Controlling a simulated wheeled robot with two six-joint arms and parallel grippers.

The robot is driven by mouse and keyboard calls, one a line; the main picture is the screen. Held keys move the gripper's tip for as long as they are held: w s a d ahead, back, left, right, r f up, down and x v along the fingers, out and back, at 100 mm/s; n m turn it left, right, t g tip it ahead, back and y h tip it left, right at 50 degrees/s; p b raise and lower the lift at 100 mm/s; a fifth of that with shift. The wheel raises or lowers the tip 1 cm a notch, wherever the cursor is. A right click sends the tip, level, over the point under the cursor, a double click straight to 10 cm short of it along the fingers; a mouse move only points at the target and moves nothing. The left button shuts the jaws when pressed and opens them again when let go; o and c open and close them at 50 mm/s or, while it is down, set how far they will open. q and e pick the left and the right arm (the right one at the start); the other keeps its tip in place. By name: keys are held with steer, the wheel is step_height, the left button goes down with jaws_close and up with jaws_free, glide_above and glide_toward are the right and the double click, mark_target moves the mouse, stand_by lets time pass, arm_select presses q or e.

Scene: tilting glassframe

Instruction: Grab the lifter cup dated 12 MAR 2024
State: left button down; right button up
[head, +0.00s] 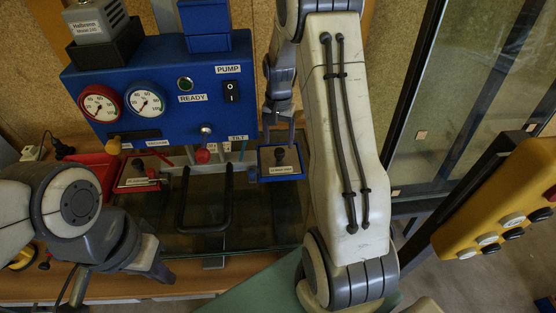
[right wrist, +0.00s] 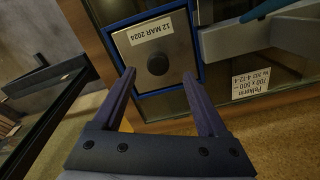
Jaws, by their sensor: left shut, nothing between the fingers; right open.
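The lifter cup (right wrist: 128,48) labelled 12 MAR 2024 is a square metal plate in a blue frame with a round black knob (right wrist: 158,64). A blue-framed cup with a dark knob also shows in the head view (head: 264,175), its label too small to read, under my right gripper (head: 279,130). In the right wrist view my right gripper (right wrist: 159,74) is open, its fingertips on either side of the knob's line; I cannot tell whether they reach around it. My left gripper (head: 160,272) is shut and empty at the lower left, away from the cup.
A red-framed cup (head: 122,186) lies left on the glass pane, near a black handle (head: 181,205). A blue pump panel (head: 165,70) with gauges and switches stands behind. A yellow control box (head: 500,205) is at right. A blue-handled part (right wrist: 265,15) lies near the cup.

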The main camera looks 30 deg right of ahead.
mark_target(280, 150)
step_height(280, 150, down, 4)
steer(key=shift+s+d+f+p, duration=0.1)
steer(key=shift+s+d+p, duration=0.05)
steer(key=shift+p, duration=0.8)
steer(key=shift+f, duration=0.6)
jaws_close()
steer(key=shift+r, duration=0.1)
